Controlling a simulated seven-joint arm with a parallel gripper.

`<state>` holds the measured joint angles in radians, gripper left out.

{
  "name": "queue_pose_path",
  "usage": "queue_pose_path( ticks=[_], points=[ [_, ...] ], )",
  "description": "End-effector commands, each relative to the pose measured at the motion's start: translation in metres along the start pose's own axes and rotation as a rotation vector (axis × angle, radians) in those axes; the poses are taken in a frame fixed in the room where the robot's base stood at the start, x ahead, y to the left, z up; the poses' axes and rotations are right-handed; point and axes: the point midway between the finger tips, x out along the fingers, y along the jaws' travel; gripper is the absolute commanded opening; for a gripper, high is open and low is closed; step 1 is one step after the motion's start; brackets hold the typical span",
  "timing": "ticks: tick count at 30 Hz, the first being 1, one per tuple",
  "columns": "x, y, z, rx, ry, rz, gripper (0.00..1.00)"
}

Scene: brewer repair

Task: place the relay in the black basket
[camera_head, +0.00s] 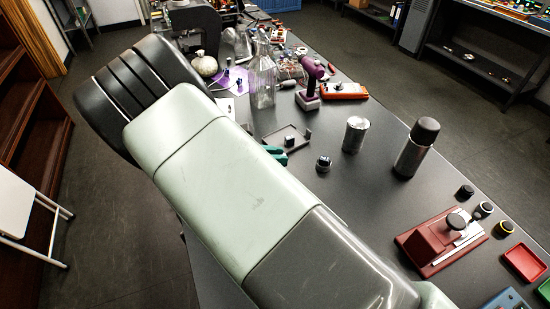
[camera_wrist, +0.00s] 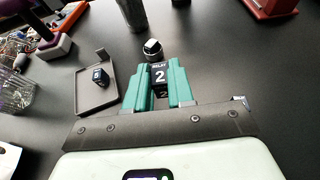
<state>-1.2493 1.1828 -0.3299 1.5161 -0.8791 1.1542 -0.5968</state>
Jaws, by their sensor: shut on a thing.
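My gripper (camera_wrist: 160,82) has teal fingers and is shut on a small black relay (camera_wrist: 161,72) marked "RELAY 2". In the head view only a bit of my gripper (camera_head: 276,155) shows past my arm, and the relay is hidden there. The gripper is just right of a flat dark tray (camera_wrist: 90,101). A small black block with a blue-grey face (camera_wrist: 100,75) stands on that tray; I cannot tell what it is. The tray also shows in the head view (camera_head: 286,139). I cannot make out the black basket for certain in either view.
A short cylinder (camera_head: 323,163), a metal can (camera_head: 355,135) and a black-topped flask (camera_head: 416,148) stand right of my gripper. A clear bottle (camera_head: 262,80) and purple tool (camera_head: 309,85) stand behind. A red press (camera_head: 440,240) is front right. Bare table lies between.

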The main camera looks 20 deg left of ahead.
Motion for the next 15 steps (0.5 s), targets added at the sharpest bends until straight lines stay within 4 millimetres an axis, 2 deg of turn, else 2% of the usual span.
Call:
queue_pose_path(
  ticks=[4, 7, 15],
  points=[
    [-0.005, 0.000, -0.001, -0.007, -0.003, 0.021, 0.00],
    [-0.026, 0.002, -0.005, -0.038, -0.015, 0.107, 0.00],
    [-0.125, -0.002, -0.033, -0.196, -0.028, 0.518, 0.00]
  ],
)
